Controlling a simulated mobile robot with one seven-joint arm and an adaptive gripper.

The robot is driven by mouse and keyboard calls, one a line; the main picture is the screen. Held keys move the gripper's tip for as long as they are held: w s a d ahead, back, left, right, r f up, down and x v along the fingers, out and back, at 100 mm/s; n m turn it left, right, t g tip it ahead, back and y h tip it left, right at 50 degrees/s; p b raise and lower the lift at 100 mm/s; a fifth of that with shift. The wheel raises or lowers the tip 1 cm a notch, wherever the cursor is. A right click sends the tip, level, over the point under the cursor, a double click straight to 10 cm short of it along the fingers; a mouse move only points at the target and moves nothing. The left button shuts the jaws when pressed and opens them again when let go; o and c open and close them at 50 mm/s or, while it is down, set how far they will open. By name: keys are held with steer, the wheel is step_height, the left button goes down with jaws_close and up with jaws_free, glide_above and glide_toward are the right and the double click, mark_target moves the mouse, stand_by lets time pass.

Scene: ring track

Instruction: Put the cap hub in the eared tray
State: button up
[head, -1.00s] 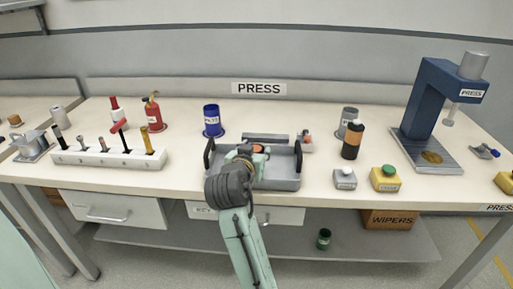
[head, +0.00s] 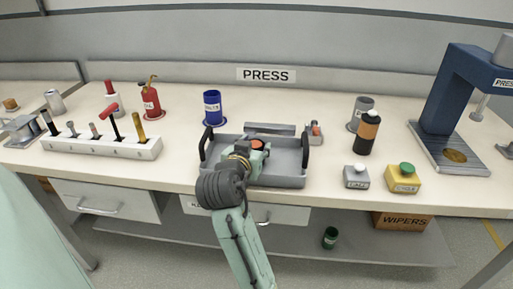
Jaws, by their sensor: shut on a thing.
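The eared tray (head: 290,181) is a grey open tray with a dark upright handle at each side, on the bench front. My gripper (head: 257,154) is over the tray's left-middle part, seen from behind and above. An orange-red round piece, which I take as the cap hub (head: 257,144), shows at its far end, and the gripper is shut on it. My wrist hides the fingertips and part of the tray. I cannot tell whether the piece touches the tray floor.
A blue cup (head: 212,107) stands behind the tray's left. A black-and-orange bottle (head: 368,133), a grey button box (head: 356,177) and a yellow button box (head: 403,179) are to the right. A white tool rack (head: 100,147) is left. The blue press (head: 447,95) stands far right.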

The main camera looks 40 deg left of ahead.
steer(key=shift+f, duration=0.1)
steer(key=o, duration=1.4)
steer(key=shift+o, duration=0.2)
